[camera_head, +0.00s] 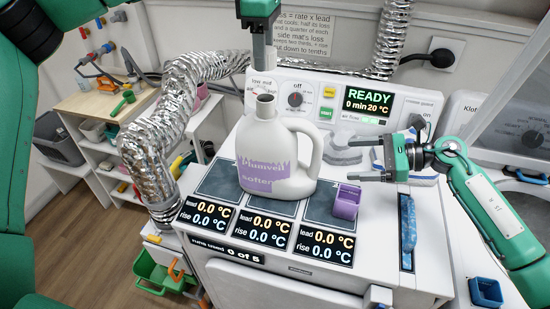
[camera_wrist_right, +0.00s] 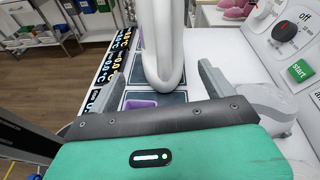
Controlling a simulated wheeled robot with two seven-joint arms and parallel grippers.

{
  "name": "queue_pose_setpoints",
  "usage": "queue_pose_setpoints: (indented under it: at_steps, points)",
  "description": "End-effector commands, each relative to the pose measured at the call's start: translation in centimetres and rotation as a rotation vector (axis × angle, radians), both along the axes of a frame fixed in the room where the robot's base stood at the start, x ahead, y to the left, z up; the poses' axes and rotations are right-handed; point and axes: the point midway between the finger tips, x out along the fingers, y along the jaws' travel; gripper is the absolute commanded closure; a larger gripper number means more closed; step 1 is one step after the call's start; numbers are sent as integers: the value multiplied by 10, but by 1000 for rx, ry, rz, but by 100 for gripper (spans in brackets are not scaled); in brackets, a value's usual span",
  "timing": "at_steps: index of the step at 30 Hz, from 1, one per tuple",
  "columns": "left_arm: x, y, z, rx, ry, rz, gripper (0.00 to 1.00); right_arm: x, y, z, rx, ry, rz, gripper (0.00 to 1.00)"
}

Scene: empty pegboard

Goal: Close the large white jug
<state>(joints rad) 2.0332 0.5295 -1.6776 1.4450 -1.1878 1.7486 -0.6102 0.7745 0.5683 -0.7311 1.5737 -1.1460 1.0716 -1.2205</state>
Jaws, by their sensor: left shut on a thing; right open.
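The large white jug (camera_head: 282,150) stands upright on the white machine, with a lilac label and its handle to the right. Its mouth (camera_head: 265,98) is uncovered. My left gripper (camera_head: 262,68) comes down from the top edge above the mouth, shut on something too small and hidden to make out. My right gripper (camera_head: 372,159) is open and empty, right of the handle and apart from it. In the right wrist view the jug's handle (camera_wrist_right: 163,60) shows beyond and between the spread fingers.
A lilac square cup (camera_head: 346,202) stands right of the jug on a dark pad. The control panel (camera_head: 330,97) with a READY display is behind. A foil duct (camera_head: 150,150) is at left, and a blue cup (camera_head: 487,291) at lower right.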

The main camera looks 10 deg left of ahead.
Motion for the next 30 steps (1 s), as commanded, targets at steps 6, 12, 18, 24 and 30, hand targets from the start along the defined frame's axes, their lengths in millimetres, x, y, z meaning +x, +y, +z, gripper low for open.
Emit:
queue_pose_setpoints:
  at_steps: [6,12,18,24,30]
  points:
    - [0,0,-26,0,0,2,77,4,-18,-33,-118,-62,68,16]
    - [0,0,-25,0,0,2,77,4,-19,-33,-127,-66,75,16]
    - [0,0,-25,0,0,2,77,4,-18,-33,-126,-64,74,16]
    - [0,0,-25,0,0,2,77,2,-3,-39,-124,-62,77,16]
    - [0,0,-25,0,0,2,77,0,32,-52,-122,-62,77,16]
